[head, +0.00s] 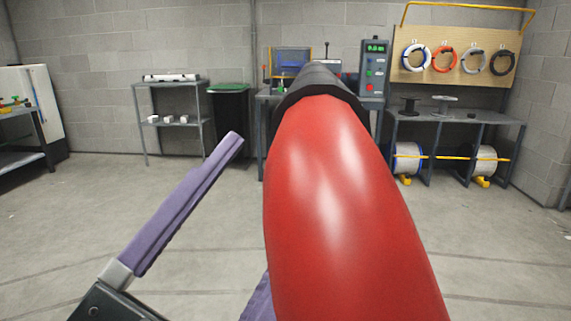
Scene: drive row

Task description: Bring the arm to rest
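My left gripper (232,221) is at the lower left, close to the camera. One long purple finger points up and right from a dark body with a silver joint. Another purple piece, seemingly its second finger, shows at the bottom edge, partly hidden behind a large red rounded shape (335,210). Bare floor shows between the two, and nothing is seen held there. The red shape has a dark collar and far end and fills the centre, very near the camera. I cannot tell whether it is part of my arm. My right gripper is not in view.
A workbench with a control box (373,68) stands at the back, partly hidden. A board (455,77) with several cable coils hangs above a shelf bench (460,119) with reels. A grey shelf (187,120) and dark bin (231,116) stand left. The floor between is clear.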

